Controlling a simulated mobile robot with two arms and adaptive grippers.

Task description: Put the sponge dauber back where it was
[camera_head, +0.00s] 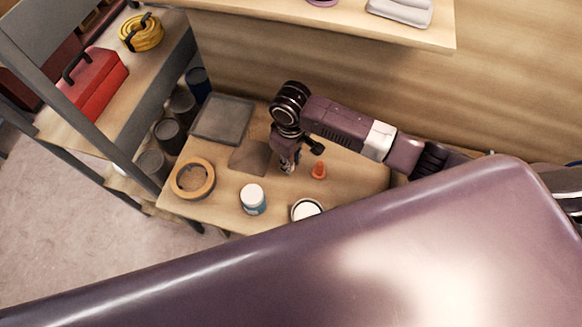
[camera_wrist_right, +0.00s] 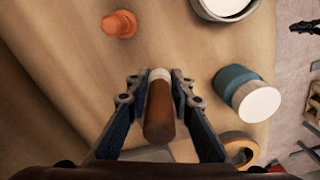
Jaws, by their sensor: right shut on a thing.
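The sponge dauber (camera_wrist_right: 159,112), a brown handle with a pale tip, sits between the fingers of my right gripper (camera_wrist_right: 160,88) in the right wrist view. The gripper is shut on it. In the head view my right gripper (camera_head: 287,166) points down over the wooden bench (camera_head: 355,185), left of a small orange knob-shaped piece (camera_head: 319,170). There the gripper mostly hides the dauber, and I cannot tell whether its tip touches the bench. My left gripper is not in view.
A blue jar with a white lid (camera_head: 253,199) and an open can with white contents (camera_head: 306,210) stand near the front edge. A tape roll (camera_head: 192,180), a dark square sheet (camera_head: 250,158) and a grey tray (camera_head: 222,119) lie left. A shelf (camera_head: 330,28) overhangs behind.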

